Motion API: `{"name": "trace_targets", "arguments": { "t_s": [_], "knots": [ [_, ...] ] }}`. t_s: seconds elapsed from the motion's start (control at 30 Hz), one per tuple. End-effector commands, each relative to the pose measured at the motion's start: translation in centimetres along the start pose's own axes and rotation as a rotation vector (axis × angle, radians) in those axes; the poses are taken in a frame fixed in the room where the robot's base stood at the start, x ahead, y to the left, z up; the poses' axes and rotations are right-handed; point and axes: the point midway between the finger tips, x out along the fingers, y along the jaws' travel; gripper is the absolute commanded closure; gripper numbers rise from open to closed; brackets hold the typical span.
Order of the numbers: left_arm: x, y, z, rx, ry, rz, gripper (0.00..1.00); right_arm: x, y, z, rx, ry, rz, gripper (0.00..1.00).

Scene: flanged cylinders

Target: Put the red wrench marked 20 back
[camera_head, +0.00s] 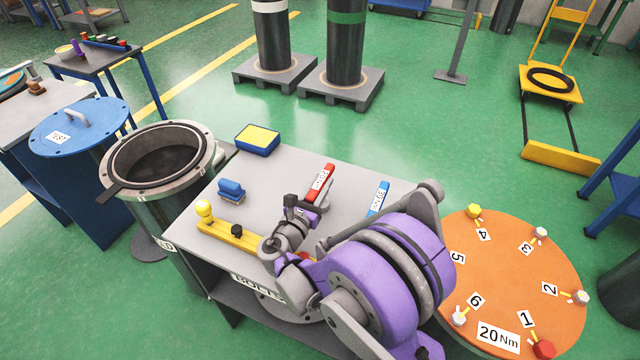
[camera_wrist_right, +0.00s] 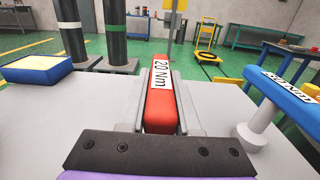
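The red wrench (camera_head: 319,183), labelled 20 Nm, is at the grey bench top beside my right gripper (camera_head: 313,203). In the right wrist view the red wrench (camera_wrist_right: 162,105) lies lengthwise between the two grey fingers of my right gripper (camera_wrist_right: 164,85). My left gripper is not in view.
The grey bench (camera_head: 283,165) also carries a yellow-topped blue box (camera_head: 257,139), a small blue block (camera_head: 231,190) and a yellow bar (camera_head: 228,234). An orange disc (camera_head: 510,260) with numbered bolts and a 20 Nm label is at right. An open flanged cylinder (camera_head: 145,195) is at left.

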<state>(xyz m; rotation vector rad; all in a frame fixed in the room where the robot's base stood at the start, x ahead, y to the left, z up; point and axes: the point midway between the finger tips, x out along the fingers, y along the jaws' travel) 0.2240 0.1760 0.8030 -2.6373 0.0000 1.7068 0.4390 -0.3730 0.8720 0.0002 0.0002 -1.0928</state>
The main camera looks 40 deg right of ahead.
Motion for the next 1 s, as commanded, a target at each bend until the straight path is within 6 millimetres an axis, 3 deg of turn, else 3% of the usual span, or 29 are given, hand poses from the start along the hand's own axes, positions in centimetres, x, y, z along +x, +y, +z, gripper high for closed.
{"name": "trace_targets", "arguments": {
  "t_s": [0.03,0.13,0.53,1.0],
  "knots": [
    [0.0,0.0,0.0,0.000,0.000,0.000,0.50,0.0,0.0,0.0,0.000,0.000,0.000,0.59],
    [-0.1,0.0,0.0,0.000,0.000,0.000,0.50,0.0,0.0,0.1,0.000,0.000,0.000,0.41],
    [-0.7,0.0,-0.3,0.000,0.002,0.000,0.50,0.0,0.0,0.4,0.000,0.000,0.000,0.40],
    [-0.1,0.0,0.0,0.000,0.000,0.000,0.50,-8.9,-0.6,-0.1,0.000,0.001,0.004,0.40]
  ]
}}
